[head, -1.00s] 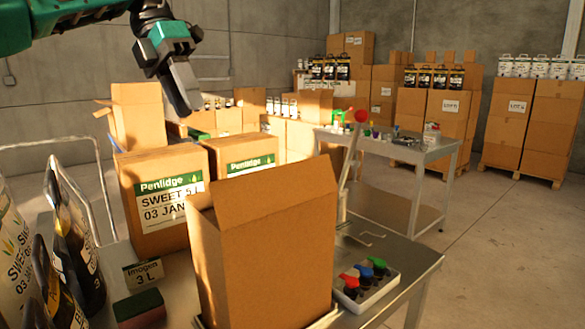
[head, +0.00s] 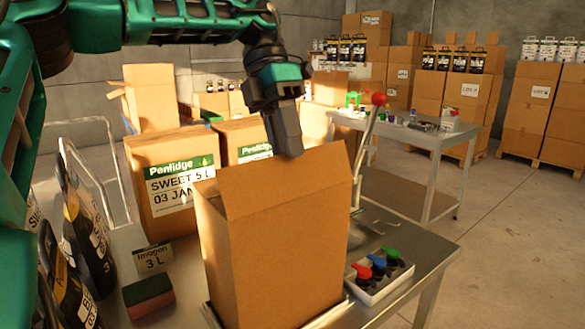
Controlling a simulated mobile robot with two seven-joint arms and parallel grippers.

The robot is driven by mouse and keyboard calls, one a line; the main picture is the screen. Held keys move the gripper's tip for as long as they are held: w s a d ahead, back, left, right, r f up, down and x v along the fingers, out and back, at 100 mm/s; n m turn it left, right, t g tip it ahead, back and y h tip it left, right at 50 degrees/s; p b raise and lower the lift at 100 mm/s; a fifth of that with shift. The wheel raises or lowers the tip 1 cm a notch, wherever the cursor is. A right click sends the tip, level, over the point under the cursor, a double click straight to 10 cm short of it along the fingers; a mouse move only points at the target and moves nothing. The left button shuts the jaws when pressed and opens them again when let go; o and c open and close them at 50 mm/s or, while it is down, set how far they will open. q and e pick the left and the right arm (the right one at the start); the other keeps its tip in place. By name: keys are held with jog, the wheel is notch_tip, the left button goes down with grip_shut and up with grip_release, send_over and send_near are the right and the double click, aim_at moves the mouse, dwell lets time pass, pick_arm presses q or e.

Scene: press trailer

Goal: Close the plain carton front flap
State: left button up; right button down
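The plain carton (head: 275,262) is a tall brown box on the metal table in the head view. Its front flap (head: 285,180) stands up from the crease along the top of the near face. The carton's inside is hidden behind this flap. My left gripper (head: 290,152) comes down from above, its dark fingers together and empty. Its tips are at the flap's upper edge in the picture, seemingly just behind it; I cannot tell whether they touch. My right gripper is not in view.
Two labelled Penlidge cartons (head: 172,218) stand behind left. Dark pouches (head: 88,225) and a green-and-red sponge (head: 148,296) are at left. A red-knobbed lever (head: 366,140) stands close right of the carton, with a tray of coloured-top stamps (head: 380,276) in front.

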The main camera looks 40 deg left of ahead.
aim_at(293, 167)
pick_arm(q)
jog(key=shift+x, duration=2.25)
grip_shut()
